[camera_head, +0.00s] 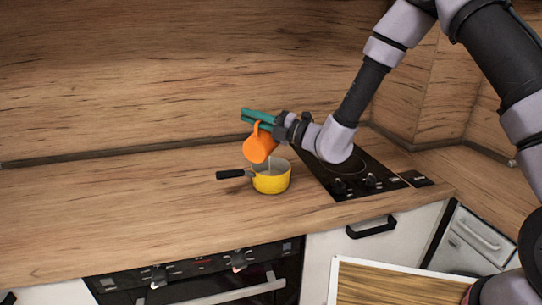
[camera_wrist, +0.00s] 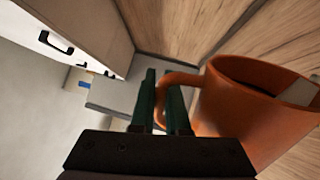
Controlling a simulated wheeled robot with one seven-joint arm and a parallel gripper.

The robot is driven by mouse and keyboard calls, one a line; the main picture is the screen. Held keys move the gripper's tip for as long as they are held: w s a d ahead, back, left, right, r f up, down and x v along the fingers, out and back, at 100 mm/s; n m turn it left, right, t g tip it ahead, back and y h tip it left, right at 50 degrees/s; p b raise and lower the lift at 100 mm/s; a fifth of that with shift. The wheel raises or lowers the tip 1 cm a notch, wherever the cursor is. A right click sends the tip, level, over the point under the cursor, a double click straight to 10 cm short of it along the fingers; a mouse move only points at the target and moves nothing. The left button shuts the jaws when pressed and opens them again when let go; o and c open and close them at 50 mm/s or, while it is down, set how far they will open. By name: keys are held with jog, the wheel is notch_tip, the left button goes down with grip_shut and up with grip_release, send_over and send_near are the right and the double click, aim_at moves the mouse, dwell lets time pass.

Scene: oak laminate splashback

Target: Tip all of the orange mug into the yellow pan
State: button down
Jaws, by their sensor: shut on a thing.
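The orange mug (camera_head: 259,146) is held tilted in the air just above the yellow pan (camera_head: 272,181). My gripper (camera_head: 259,117) has green fingers and is shut on the mug's handle. In the wrist view my gripper (camera_wrist: 164,100) also closes around the handle, with the mug (camera_wrist: 250,105) to its right. A pale piece shows inside the mug's rim in the wrist view; I cannot tell what it is. The yellow pan stands upright on the wooden counter, its black handle pointing left. Its inside is light, and its contents are hard to make out.
A black cooktop (camera_head: 352,172) with knobs lies right of the pan, under my arm. The wooden splashback (camera_head: 150,80) rises behind. The counter (camera_head: 110,215) left of the pan is clear. An oven (camera_head: 205,275) and cabinets are below the front edge.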

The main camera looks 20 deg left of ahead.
jog(key=shift+w+d+r+m+t, duration=0.1)
jog(key=shift+w+r+m+t, duration=0.1)
jog(key=shift+w+m, duration=0.3)
jog(key=shift+w+d+r+m+t, duration=0.1)
jog(key=shift+w+r+m+t, duration=0.1)
jog(key=shift+w+m, duration=0.3)
dwell(0.4)
jog(key=s+n, duration=0.1)
jog(key=s+f+n+g, duration=0.1)
jog(key=s+n, duration=0.1)
jog(key=s, duration=0.1)
jog(key=shift+s+a+f+n, duration=0.1)
jog(key=shift+a+f+n, duration=0.2)
jog(key=shift+a+n, duration=0.1)
jog(key=shift+d, duration=0.1)
jog(key=shift+s+f+n, duration=0.25)
jog(key=shift+s+n, duration=0.15)
jog(key=shift+s, duration=0.25)
jog(key=s+a+f+n+g+h, duration=0.2)
jog(key=s+f+n+g, duration=0.1)
jog(key=s+f+n, duration=0.8)
jog(key=shift+f+n, duration=1.5)
jog(key=shift+n, duration=1.1)
jog(key=shift+s, duration=0.1)
